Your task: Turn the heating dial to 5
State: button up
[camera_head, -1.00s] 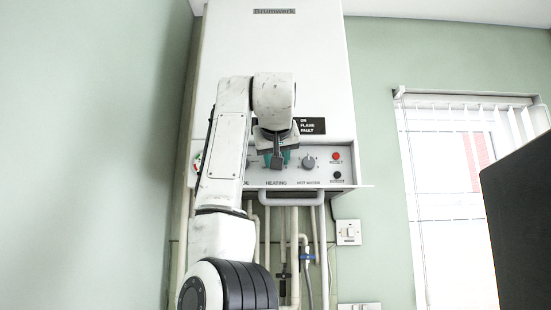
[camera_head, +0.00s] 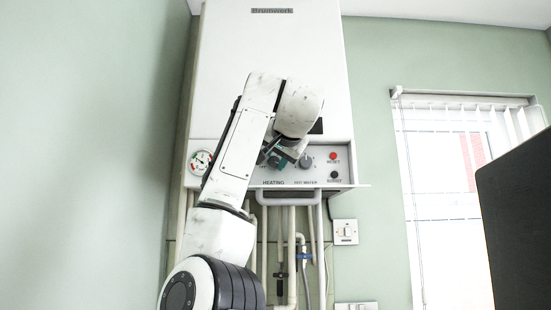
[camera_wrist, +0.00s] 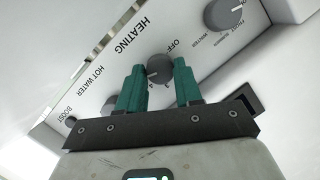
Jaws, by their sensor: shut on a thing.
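The heating dial (camera_wrist: 159,66) is a round dark grey knob on the boiler's pale control panel (camera_head: 325,176), beside the printed word HEATING. My gripper (camera_wrist: 160,68) has its two green fingers on opposite sides of this dial, shut on it. In the head view my gripper (camera_head: 272,154) is tilted at the panel, and my wrist and fingers cover most of the dial. In the wrist view OFF and a 4 are legible around the dial. The fingers hide other numbers, and I cannot tell exactly which number the pointer marks.
The hot water dial (camera_head: 306,162) is close on the right, with a red reset button (camera_head: 333,156) and black boost button (camera_head: 334,175). A pressure gauge (camera_head: 201,162) is at the left. A grey rail (camera_head: 290,199) and pipes (camera_head: 291,245) are below. Another dial (camera_wrist: 232,15) shows in the wrist view.

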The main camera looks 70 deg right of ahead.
jog(key=shift+f, duration=0.1)
dwell(0.3)
jog(key=o, duration=1)
jog(key=shift+o, duration=0.2)
jog(key=b+v, duration=0.3)
jog(key=v, duration=0.6)
jog(key=shift+s+a, duration=0.1)
jog(key=shift+a, duration=0.05)
jog(key=shift+s+a+b, duration=0.35)
jog(key=shift+s+a, duration=0.05)
jog(key=shift+a, duration=0.15)
jog(key=shift+s+r, duration=0.1)
jog(key=shift+r, duration=0.15)
